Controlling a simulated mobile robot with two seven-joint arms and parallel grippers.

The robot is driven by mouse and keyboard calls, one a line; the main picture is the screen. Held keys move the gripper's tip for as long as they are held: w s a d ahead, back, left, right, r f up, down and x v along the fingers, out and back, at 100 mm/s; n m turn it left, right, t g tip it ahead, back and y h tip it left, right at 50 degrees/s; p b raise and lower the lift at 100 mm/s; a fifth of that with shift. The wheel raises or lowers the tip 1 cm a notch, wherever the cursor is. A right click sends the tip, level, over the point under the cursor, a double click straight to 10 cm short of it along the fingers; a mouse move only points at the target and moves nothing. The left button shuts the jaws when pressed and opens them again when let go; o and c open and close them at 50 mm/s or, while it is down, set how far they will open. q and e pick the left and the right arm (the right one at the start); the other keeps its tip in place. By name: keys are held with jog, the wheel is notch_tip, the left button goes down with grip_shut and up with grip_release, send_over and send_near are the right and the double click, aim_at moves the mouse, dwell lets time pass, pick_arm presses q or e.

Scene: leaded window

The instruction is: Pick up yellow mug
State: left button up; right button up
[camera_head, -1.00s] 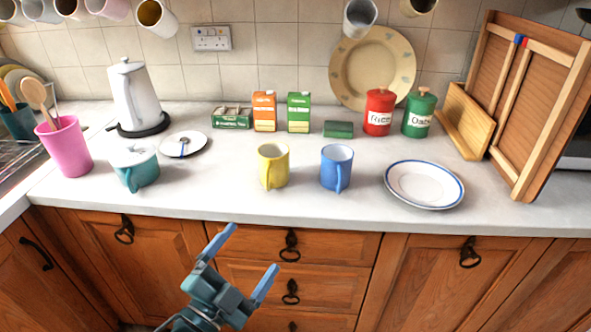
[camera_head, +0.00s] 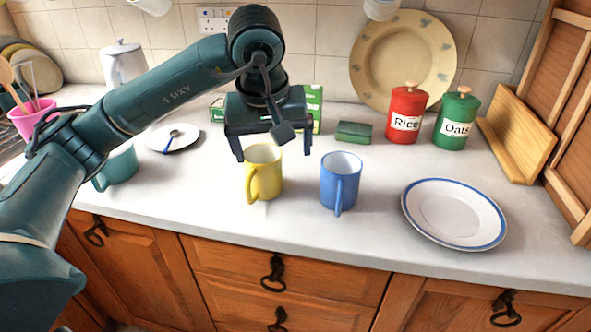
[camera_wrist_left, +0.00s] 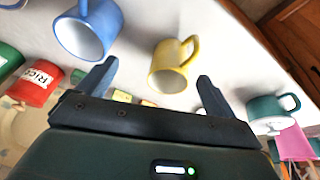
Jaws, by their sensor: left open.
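The yellow mug (camera_head: 263,175) stands upright on the white worktop, its handle toward the front. It also shows in the left wrist view (camera_wrist_left: 172,65), between the two fingers in the picture and beyond them. My left gripper (camera_head: 272,152) is open and empty. It points down above and just behind the mug's rim, with one finger at each side in the head view; I cannot tell whether it touches. The gripper also shows in the wrist view (camera_wrist_left: 157,73). My right gripper is in no current view.
A blue mug (camera_head: 340,181) stands close to the right of the yellow one. A blue-rimmed plate (camera_head: 453,212) lies farther right. Red rice (camera_head: 405,114) and green oats (camera_head: 456,119) canisters stand behind.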

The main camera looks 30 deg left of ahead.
aim_at(263, 170)
pick_arm(q)
jog(key=shift+y, duration=0.6)
jog(key=w+a+f, duration=0.2)
jog(key=f, duration=0.1)
jog(key=w+a+f+b, duration=0.1)
jog(key=f, duration=0.1)
jog(key=shift+w+a+f, duration=0.15)
jog(key=shift+a+f, duration=0.05)
jog(key=shift+a, duration=0.15)
jog(key=x, duration=0.4)
jog(key=shift+a, duration=0.4)
jog(key=shift+w+a+f+t, duration=0.1)
jog(key=shift+w+f+t, duration=0.2)
jog(key=shift+f, duration=0.25)
jog(key=shift+c, duration=0.3)
jog(key=c, duration=1.2)
